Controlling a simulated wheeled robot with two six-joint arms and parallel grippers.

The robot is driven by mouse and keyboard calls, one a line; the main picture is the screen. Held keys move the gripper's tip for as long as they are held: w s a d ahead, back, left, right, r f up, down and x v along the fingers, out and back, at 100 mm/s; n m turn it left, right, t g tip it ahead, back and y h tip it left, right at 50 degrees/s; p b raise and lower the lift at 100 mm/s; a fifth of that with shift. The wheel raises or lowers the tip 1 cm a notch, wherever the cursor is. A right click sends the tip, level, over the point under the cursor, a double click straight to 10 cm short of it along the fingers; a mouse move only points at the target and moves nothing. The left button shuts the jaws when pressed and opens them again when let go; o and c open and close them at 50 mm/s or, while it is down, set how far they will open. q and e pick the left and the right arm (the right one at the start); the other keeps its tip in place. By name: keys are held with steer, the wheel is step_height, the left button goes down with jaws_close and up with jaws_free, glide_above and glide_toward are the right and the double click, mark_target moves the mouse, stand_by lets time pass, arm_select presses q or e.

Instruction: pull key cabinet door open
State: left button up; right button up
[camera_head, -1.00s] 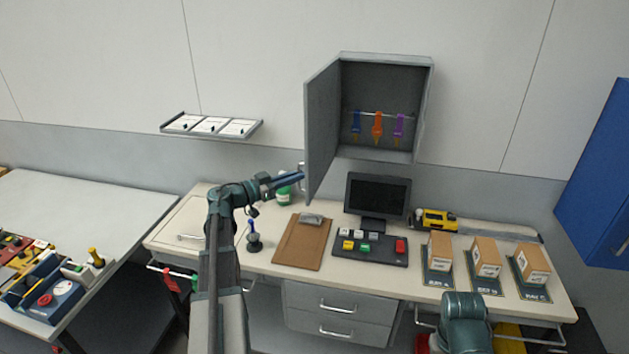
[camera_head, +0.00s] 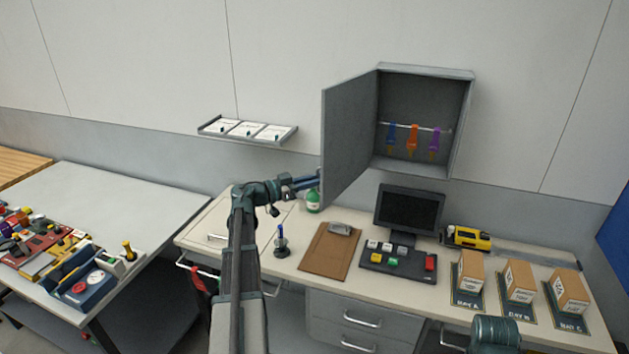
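The grey key cabinet (camera_head: 467,125) hangs on the wall above the desk. Its door (camera_head: 347,130) is hinged on the left and stands wide open, swung out toward me. Inside, blue, orange (camera_head: 412,138) and purple key tags hang from a rail. My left gripper (camera_head: 312,182) is at the lower free edge of the door. Its fingertips are small and partly hidden by the door, so I cannot tell whether they are open, shut or touching it. Of my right arm only a link shows at the bottom right; its gripper is out of view.
Boxes (camera_head: 519,281) stand at the right. A document shelf (camera_head: 247,131) is on the wall, left of the door.

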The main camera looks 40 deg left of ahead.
arm_select(q)
steer(key=shift+o, duration=1.4)
steer(key=shift+w+f, duration=0.15)
steer(key=shift+w, duration=0.2)
steer(key=v, duration=1.4)
steer(key=shift+s, duration=0.25)
arm_select(e)
steer(key=shift+w, duration=0.15)
arm_select(q)
steer(key=shift+d, duration=0.1)
